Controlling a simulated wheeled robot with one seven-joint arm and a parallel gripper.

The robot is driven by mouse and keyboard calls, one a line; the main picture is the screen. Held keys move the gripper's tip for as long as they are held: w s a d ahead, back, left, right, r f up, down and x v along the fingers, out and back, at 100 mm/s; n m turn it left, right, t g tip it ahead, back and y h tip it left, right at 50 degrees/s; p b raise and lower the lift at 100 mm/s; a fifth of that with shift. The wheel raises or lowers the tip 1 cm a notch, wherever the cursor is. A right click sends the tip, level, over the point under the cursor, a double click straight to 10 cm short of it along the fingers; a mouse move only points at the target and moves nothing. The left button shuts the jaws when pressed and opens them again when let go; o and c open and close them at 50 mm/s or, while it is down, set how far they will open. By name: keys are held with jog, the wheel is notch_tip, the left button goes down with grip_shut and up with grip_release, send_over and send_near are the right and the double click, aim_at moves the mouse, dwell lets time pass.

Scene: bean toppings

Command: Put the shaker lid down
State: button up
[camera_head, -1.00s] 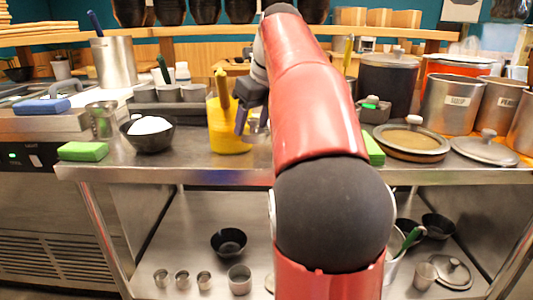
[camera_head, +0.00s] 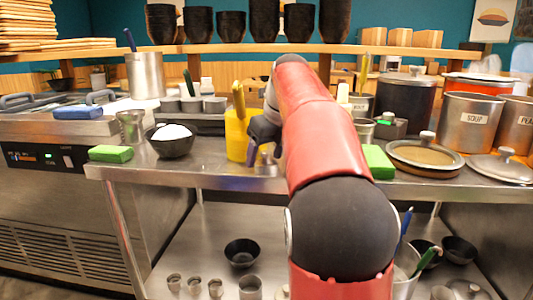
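My gripper (camera_head: 264,157) points down over the steel counter (camera_head: 215,172), just in front of and to the right of a yellow pitcher (camera_head: 236,135). Its fingertips are close to the counter top. A small greyish metallic shape shows by the fingertips, too small to tell whether it is the shaker lid or whether it is held. The red arm hides the counter to the right of the gripper. I cannot make out the shaker lid for certain anywhere in view.
A black bowl with white contents (camera_head: 172,148) and a green sponge (camera_head: 111,154) are to the left. Another green sponge (camera_head: 378,162), a lidded pan (camera_head: 425,172) and a soup pot (camera_head: 468,122) are to the right. Bowls and cups stand on the lower shelf.

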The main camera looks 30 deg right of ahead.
jog(key=shift+o, duration=0.8)
jog(key=shift+r, duration=0.3)
jog(key=p+v, duration=0.1)
jog(key=v, duration=1)
jog(key=shift+s+r, duration=0.15)
jog(key=shift+r, duration=0.15)
jog(key=s+a+f+n, duration=0.5)
jog(key=s+f+n, duration=0.2)
jog(key=f+n, duration=0.2)
jog(key=s+a+f+n, duration=0.6)
jog(key=f+n, duration=0.3)
jog(key=n, duration=0.4)
jog(key=s+a+f+n+t, duration=0.1)
jog(key=s+a+f+n, duration=0.4)
jog(key=s+f+n, duration=0.4)
jog(key=f+n, duration=0.1)
jog(key=n, duration=0.1)
jog(key=shift+a+n+h, duration=0.15)
jog(key=shift+n+h, duration=0.25)
